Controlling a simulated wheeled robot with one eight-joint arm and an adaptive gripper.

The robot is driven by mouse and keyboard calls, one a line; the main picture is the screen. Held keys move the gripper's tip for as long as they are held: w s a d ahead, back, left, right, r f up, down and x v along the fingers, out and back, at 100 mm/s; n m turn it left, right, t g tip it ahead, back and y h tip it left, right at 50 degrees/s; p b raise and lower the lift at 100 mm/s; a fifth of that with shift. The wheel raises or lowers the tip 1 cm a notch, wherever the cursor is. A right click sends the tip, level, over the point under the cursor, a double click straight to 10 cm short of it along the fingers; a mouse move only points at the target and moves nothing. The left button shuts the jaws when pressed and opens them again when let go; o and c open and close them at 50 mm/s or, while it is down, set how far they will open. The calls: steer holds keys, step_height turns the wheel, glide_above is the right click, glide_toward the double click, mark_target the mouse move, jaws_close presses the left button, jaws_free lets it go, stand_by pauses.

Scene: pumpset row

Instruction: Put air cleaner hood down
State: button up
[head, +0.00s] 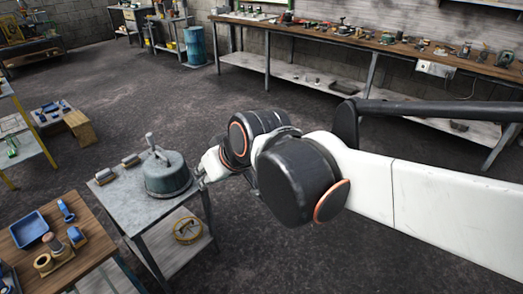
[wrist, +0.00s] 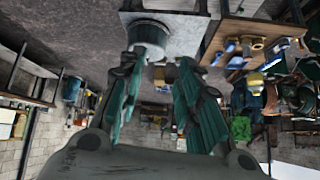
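The air cleaner hood (head: 168,177) is a grey-blue round drum with a domed top and an upright handle. It rests upright on the grey metal table (head: 125,205). My gripper (head: 203,180) is just right of the hood in the head view, partly hidden by my own arm. In the wrist view, my gripper (wrist: 157,65) has its two green-padded fingers spread apart with nothing between them. The hood (wrist: 151,35) shows beyond the fingertips there, apparently clear of them, on the same table (wrist: 190,38). I cannot tell the exact gap.
Two small grey cylindrical parts (head: 118,167) lie on the table behind and left of the hood. A yellow ring-shaped part (head: 187,230) is on its lower shelf. A wooden table (head: 75,255) with a blue tray (head: 30,230) stands at front left.

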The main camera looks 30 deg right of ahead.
steer(key=s+d+f+m+g+h, duration=0.1)
steer(key=s+d+f, duration=0.1)
steer(key=s, duration=0.6)
steer(key=shift+s+d+f, duration=0.3)
steer(key=shift+s, duration=0.05)
steer(key=shift+a, duration=0.15)
